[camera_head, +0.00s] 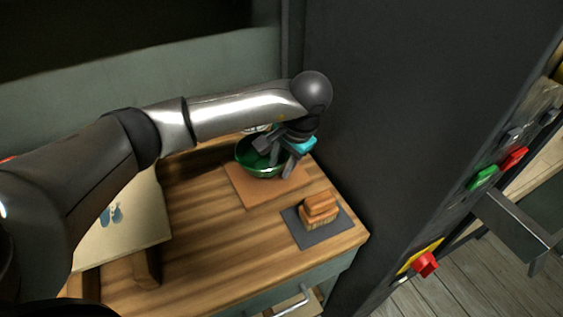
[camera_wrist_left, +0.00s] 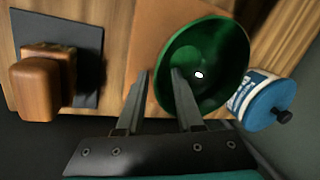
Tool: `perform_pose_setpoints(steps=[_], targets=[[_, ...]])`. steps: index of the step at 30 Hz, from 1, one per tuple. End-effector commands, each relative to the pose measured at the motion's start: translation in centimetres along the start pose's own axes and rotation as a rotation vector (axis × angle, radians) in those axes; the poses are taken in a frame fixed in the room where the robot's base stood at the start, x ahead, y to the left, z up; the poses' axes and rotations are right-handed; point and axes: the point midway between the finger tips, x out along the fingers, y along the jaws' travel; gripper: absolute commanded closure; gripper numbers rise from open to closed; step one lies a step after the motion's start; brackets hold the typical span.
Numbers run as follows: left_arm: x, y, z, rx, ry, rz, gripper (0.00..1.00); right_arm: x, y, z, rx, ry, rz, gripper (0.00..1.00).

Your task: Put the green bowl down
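The green bowl (camera_head: 247,157) is upright on a brown-orange square mat (camera_head: 240,188) on the wooden table. It also shows in the left wrist view (camera_wrist_left: 215,50), where its inside is visible. My left gripper (camera_head: 277,160) is at the bowl's right side in the head view. In the left wrist view its fingers (camera_wrist_left: 160,74) are apart, with one inside the bowl and the other just outside the rim. The bowl's wall lies between them with a gap. My right gripper is not in view.
A dark square mat (camera_head: 325,236) with stacked brown blocks (camera_head: 319,209) is near the front right. A blue-and-white jar (camera_wrist_left: 268,100) stands close beside the bowl. A tall dark panel (camera_head: 400,120) borders the table on the right. A pale board (camera_head: 130,215) is at left.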

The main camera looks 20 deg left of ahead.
Motion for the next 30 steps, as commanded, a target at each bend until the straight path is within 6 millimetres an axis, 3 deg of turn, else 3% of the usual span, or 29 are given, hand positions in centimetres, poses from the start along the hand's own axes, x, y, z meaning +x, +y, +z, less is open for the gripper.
perform_pose_setpoints(steps=[5, 18, 24, 30], targets=[[-1.2, -0.1, -0.1, 0.001, 0.004, -0.001, 0.64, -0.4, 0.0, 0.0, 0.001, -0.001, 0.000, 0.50], [-10.2, -0.1, -0.1, 0.000, 0.004, -0.001, 0.64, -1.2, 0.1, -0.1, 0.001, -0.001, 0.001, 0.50], [-12.0, -0.1, 0.0, 0.000, 0.001, 0.000, 0.64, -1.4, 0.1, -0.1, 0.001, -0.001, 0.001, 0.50], [-12.3, -0.1, 0.0, -0.001, -0.001, 0.000, 0.64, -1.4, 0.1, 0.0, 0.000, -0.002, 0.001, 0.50]])
